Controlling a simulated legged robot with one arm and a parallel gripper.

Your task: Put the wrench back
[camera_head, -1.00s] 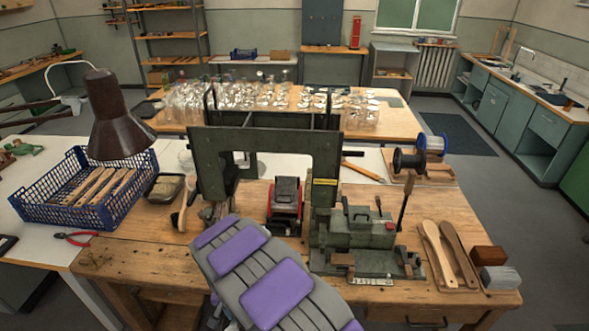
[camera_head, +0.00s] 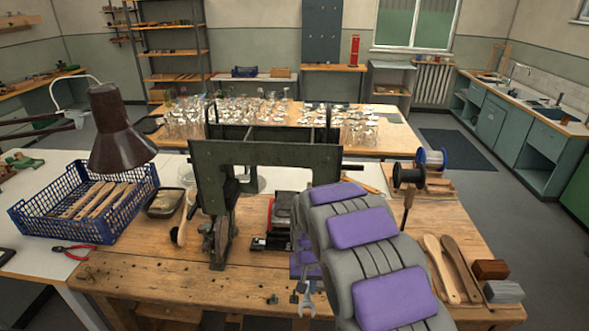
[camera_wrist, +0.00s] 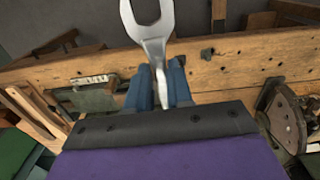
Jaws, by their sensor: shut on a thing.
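The wrench (camera_head: 307,300) is a silver open-ended spanner. In the head view it hangs at my gripper (camera_head: 306,278), close to the bench's front edge, with its open jaw pointing down in the picture. In the wrist view the wrench (camera_wrist: 153,40) sticks out from between the two blue fingers of my gripper (camera_wrist: 160,90), which are shut on its handle. The open jaw shows at the top of that view against the bench's front and the dark floor. The handle's far end is hidden by the gripper.
The wooden bench (camera_head: 150,290) carries a tall green machine frame (camera_head: 260,153). Two wooden brush handles (camera_head: 455,268) and two blocks (camera_head: 492,280) lie at right. A blue crate (camera_head: 90,205), lamp (camera_head: 115,140) and red pliers (camera_head: 74,251) are at left.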

